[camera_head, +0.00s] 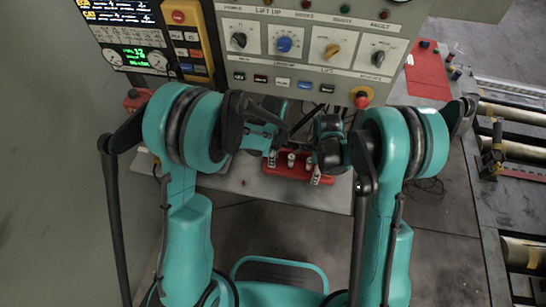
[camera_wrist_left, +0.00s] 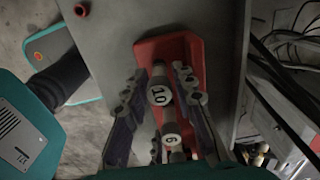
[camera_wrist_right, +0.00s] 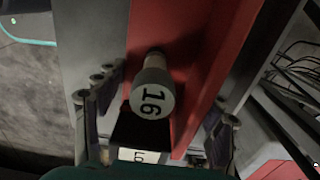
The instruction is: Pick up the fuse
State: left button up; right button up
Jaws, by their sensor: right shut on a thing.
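A red holder (camera_head: 286,172) with several grey fuses stands on the grey ledge below the control panel. My left gripper (camera_head: 270,158) is open over its left part; in the left wrist view its fingers (camera_wrist_left: 160,100) stand on both sides of a fuse marked 10 (camera_wrist_left: 160,94), with a fuse marked 6 (camera_wrist_left: 171,140) nearer. My right gripper (camera_head: 321,172) is at the holder's right end. In the right wrist view its fingers (camera_wrist_right: 155,110) stand either side of a fuse marked 16 (camera_wrist_right: 152,96), beside the red holder (camera_wrist_right: 190,50); the contact itself is not clear.
The control panel (camera_head: 310,45) with knobs and buttons rises behind the ledge (camera_head: 225,178). Loose cables (camera_wrist_left: 285,45) lie to the right in the left wrist view. Rollers (camera_head: 515,112) are at the far right. Open floor lies before the ledge.

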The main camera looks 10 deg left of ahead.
pick_arm(q)
jog(key=shift+f, duration=0.15)
jog(key=shift+c, duration=0.3)
grip_shut()
notch_tip(320, 180, up, 17)
dwell(0.8)
pick_arm(e)
jog(key=o, duration=1.5)
jog(key=shift+o, duration=0.2)
jog(key=shift+r, duration=0.1)
